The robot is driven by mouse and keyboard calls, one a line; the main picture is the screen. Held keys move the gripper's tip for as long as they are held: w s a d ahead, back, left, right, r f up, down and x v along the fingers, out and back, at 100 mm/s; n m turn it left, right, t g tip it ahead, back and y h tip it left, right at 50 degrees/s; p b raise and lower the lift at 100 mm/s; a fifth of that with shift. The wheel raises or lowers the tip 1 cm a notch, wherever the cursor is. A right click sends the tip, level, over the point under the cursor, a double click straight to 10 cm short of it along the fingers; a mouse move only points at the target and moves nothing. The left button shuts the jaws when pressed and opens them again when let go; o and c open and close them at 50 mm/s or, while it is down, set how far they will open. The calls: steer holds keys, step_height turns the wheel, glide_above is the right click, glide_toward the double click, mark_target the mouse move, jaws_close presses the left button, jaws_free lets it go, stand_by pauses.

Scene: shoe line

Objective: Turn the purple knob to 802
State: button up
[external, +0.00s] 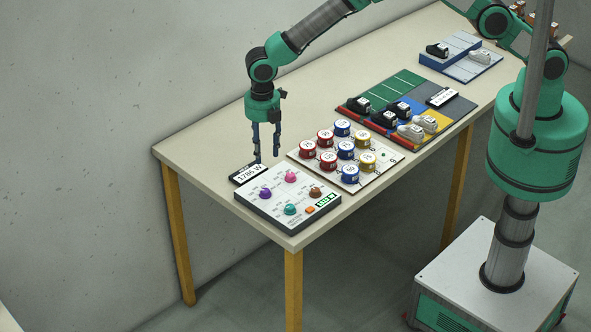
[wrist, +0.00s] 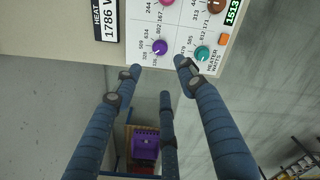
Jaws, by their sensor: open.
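The purple knob (external: 265,193) sits on the white control panel (external: 248,211) at the near end of the table. In the wrist view the purple knob (wrist: 160,47) has printed numbers around it, 802 among them; I cannot tell which one it points at. My gripper (external: 267,160) hangs fingers-down above the panel's back left corner, apart from the knob. In the wrist view its blue fingers (wrist: 158,68) are spread and empty, with the tips just below the knob in the picture. Nothing covers the knob.
Pink (external: 290,176), brown (external: 315,192) and teal (external: 290,209) knobs and an orange button (external: 310,209) share the panel. A board (external: 381,171) with several coloured, numbered cylinders stands close to the right.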

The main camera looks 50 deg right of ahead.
mark_target(265, 190)
step_height(265, 190, down, 14)
steer(key=shift+r+p, duration=0.15)
steer(key=shift+p, duration=0.2)
stand_by(0.5)
jaws_close()
